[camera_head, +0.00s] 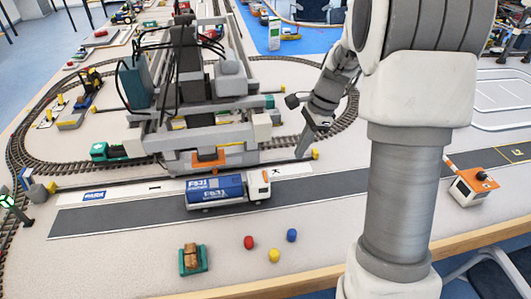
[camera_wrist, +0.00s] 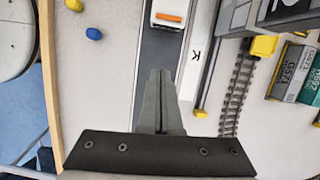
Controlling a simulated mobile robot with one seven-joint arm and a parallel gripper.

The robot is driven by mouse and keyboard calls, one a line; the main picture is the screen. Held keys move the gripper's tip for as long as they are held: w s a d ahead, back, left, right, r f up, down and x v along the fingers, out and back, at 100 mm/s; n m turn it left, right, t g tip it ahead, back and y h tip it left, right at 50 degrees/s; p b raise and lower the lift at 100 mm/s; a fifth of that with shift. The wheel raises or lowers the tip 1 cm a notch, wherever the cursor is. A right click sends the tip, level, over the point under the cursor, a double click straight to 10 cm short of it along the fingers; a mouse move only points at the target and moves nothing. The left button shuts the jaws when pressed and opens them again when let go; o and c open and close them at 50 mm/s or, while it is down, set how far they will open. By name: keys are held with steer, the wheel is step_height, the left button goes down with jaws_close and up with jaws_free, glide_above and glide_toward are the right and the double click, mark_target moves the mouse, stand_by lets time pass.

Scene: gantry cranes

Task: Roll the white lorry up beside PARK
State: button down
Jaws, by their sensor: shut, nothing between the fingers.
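The white lorry has a white cab (camera_head: 258,184) facing right and a blue load (camera_head: 215,189) behind it. In the wrist view the cab (camera_wrist: 168,15) shows at the top edge with an orange bar. The rest of the lorry is out of that view. My gripper (camera_head: 301,156) is shut and empty, to the right of the cab and apart from it. In the wrist view its fingertips (camera_wrist: 160,72) point toward the cab over the road.
A grey gantry crane (camera_head: 195,110) and curved track (camera_head: 55,110) stand behind the road (camera_head: 130,216). The road is clear between lorry and PARK.

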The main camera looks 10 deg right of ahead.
steer(key=shift+m, duration=0.4)
steer(key=b+x, duration=0.1)
steer(key=x, duration=0.3)
steer(key=b+x, duration=0.1)
steer(key=x, duration=0.3)
steer(key=b+x, duration=0.1)
steer(key=x, duration=0.3)
steer(key=shift+w+d+f, duration=0.1)
steer(key=shift+w+d, duration=0.15)
steer(key=shift+d, duration=0.05)
steer(key=shift+a+r, duration=0.25)
steer(key=shift+a, duration=1.6)
